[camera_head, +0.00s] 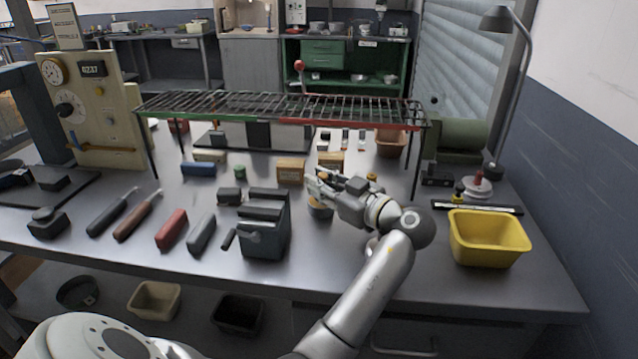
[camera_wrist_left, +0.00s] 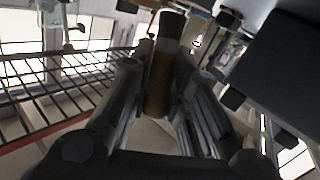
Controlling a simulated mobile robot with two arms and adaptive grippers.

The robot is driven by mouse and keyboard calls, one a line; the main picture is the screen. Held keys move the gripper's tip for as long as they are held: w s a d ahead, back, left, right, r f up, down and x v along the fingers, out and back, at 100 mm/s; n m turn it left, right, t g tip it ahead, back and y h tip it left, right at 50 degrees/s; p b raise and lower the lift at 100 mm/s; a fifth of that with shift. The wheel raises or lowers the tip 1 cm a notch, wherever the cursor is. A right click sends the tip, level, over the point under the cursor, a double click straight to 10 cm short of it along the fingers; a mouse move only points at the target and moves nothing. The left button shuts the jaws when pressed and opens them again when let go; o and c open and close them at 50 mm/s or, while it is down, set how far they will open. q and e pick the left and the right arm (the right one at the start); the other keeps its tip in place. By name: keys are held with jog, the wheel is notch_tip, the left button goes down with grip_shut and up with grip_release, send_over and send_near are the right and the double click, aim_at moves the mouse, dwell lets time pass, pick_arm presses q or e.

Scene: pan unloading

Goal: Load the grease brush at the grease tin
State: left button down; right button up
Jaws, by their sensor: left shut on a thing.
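My left gripper (camera_head: 315,183) reaches over the bench from the front, its fingers pointing left. In the left wrist view, its fingers (camera_wrist_left: 160,100) are shut on the grease brush (camera_wrist_left: 160,78), which shows as a brown handle-like piece with a dark end. In the head view I cannot clearly make out the brush between the fingers. A small round tin (camera_head: 320,209), likely the grease tin, stands on the bench just below the gripper, partly hidden by it. I cannot tell whether the brush touches it. My right gripper is not in view.
A wire rack (camera_head: 290,106) on legs stands behind the gripper. A dark grey vice-like block (camera_head: 264,232) stands close on the left. A yellow bin (camera_head: 488,238) is at the right, and several hand tools (camera_head: 172,230) lie at the left.

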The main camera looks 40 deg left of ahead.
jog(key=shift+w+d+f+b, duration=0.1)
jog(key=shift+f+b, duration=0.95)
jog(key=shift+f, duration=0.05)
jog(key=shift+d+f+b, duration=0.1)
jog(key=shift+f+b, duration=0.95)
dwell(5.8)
